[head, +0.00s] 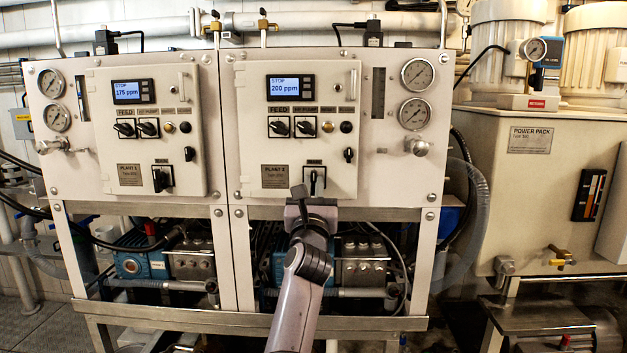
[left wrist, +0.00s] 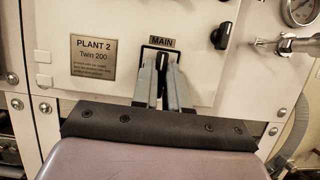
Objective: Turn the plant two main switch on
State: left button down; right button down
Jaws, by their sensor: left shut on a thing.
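The plant two main switch (head: 314,174) is a black rotary knob in a dark frame, low on the right-hand control panel. In the left wrist view the knob (left wrist: 162,62) sits under the MAIN label, beside the PLANT 2 plate (left wrist: 93,59). Its handle looks upright there. My left gripper (head: 313,190) reaches up from below. Its two grey fingers (left wrist: 162,78) are shut on the knob, one on each side, and hide part of it. My right gripper is not in view.
The plant two panel (head: 342,100) also carries a display reading STOP 200 ppm, feed and pump knobs and a small black knob (left wrist: 223,35). The plant one panel (head: 190,90) is on the left. Pressure gauges (head: 417,72) and a valve (head: 416,145) stick out on the right.

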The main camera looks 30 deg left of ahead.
pick_arm(q)
jog(key=c, duration=1.1)
grip_release()
jog(key=shift+c, duration=0.2)
jog(key=v, duration=0.7)
jog(key=shift+s, duration=0.1)
